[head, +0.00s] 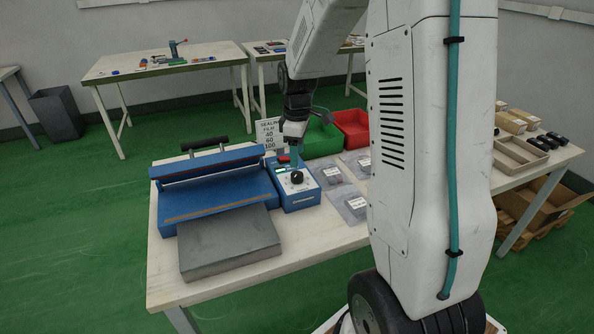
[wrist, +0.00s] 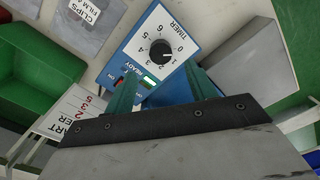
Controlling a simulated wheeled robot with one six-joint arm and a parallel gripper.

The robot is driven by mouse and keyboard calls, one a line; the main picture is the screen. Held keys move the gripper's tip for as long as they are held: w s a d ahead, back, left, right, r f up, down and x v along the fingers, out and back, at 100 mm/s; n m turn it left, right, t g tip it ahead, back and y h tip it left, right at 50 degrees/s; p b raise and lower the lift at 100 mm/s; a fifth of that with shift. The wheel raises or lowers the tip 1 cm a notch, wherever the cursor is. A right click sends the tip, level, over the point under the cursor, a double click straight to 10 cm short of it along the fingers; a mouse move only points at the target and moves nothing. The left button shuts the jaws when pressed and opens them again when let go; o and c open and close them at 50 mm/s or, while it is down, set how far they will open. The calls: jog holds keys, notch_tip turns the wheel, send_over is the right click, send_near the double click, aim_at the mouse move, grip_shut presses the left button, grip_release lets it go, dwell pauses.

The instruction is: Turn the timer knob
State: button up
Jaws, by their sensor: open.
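The timer knob (wrist: 160,51) is black and round, on a white dial plate marked TIMER with numbers from 0 to 6. It sits on the blue control box (head: 299,197), and the knob also shows in the head view (head: 297,178). A small white mark on the knob seems to point toward the low numbers, but I cannot read it exactly. My gripper (wrist: 163,84) is open, its two teal fingers apart with nothing between them. In the head view my gripper (head: 293,158) hangs just above and behind the knob. The knob lies beyond the fingertips in the wrist view.
The blue heat sealer (head: 215,190) stands left of the box, with a grey platform (head: 228,245) before it. A sealing film sign (head: 268,134), a green bin (head: 322,142) and a red bin (head: 352,127) stand behind. Flat bags (head: 350,203) lie to the right.

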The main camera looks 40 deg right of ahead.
aim_at(297, 174)
notch_tip(297, 174, down, 7)
jog(key=shift+r, duration=0.15)
jog(key=c, duration=1)
